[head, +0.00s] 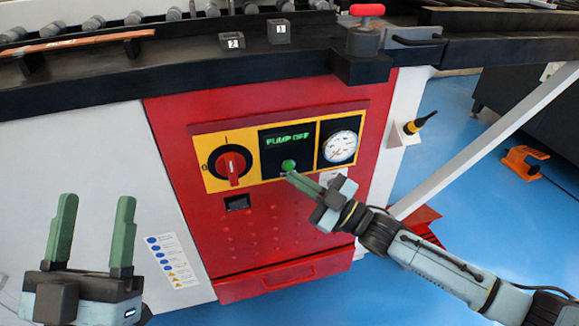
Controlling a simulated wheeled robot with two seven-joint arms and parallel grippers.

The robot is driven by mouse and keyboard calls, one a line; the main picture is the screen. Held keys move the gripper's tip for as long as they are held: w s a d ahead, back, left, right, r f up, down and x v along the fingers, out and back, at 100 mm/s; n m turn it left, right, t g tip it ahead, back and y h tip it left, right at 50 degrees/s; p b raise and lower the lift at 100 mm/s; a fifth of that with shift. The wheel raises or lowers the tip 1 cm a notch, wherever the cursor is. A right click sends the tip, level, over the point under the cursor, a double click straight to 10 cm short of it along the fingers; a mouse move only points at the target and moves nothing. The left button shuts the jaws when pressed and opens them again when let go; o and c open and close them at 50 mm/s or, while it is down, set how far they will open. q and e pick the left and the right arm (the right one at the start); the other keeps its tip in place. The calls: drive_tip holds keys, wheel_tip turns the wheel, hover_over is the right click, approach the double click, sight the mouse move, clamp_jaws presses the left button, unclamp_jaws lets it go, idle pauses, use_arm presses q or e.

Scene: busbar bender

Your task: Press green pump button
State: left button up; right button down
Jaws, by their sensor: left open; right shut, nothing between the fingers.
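The green pump button (288,165) sits on a black plate below a display (287,140) that reads "PUMP OFF", on the yellow-framed panel of the red machine front. My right gripper (291,176) is shut and empty, with its fingertips just below the button in the picture. I cannot tell whether the tips touch it. My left gripper (94,232) is open and empty at the lower left, in front of the white machine side, with its fingers pointing up.
A red rotary switch (231,165) is left of the button and a round gauge (340,147) is right of it. A black bench edge (150,80) runs above. A red-handled clamp (365,35) stands on top. A yellow-black fixture (412,127) sticks out at the right.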

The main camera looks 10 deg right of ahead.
idle(0.4)
drive_tip(key=shift+w, duration=0.4)
drive_tip(key=shift+w, duration=0.45)
idle(0.6)
drive_tip(key=shift+s, duration=0.1)
drive_tip(key=shift+s+p, duration=0.5)
drive_tip(key=shift+s, duration=0.25)
drive_tip(key=shift+s, duration=0.15)
drive_tip(key=s+p, duration=0.3)
drive_tip(key=s, duration=0.1)
drive_tip(key=shift+s+d, duration=0.1)
drive_tip(key=shift+s, duration=0.25)
